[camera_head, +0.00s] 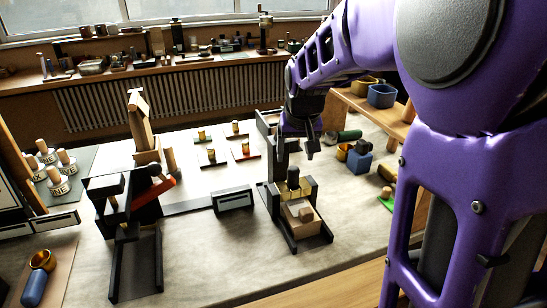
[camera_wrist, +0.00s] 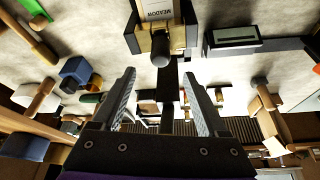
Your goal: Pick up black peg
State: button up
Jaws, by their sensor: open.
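The black peg (camera_head: 293,178) is a short dark cylinder standing at a gold-coloured part of the right-hand dark bin frame (camera_head: 272,205). It also shows in the wrist view (camera_wrist: 160,50), just beyond the fingertips, in front of a wooden block labelled MEADOW (camera_wrist: 155,12). My gripper (camera_head: 297,153) hangs above and slightly behind the peg in the head view. Its two grey fingers are apart, with nothing held between them (camera_wrist: 158,85). The peg's lower end is hidden in the head view.
A second dark frame (camera_head: 136,265) stands to the left, with a dark box (camera_head: 233,199) between. A blue block (camera_head: 359,163) and a wooden shelf with a blue bin (camera_head: 382,96) are at right. Small pegged plates lie behind. The table's front is mostly clear.

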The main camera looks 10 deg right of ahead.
aim_at(294, 168)
jog(key=shift+b+x, duration=0.35)
jog(key=shift+x, duration=0.7)
jog(key=b+x, duration=0.2)
jog(key=x, duration=0.1)
jog(key=b+x, duration=0.1)
jog(key=x, duration=0.1)
jog(key=shift+s, duration=0.3)
jog(key=shift+w+f, duration=0.1)
jog(key=shift+w, duration=0.05)
grip_shut()
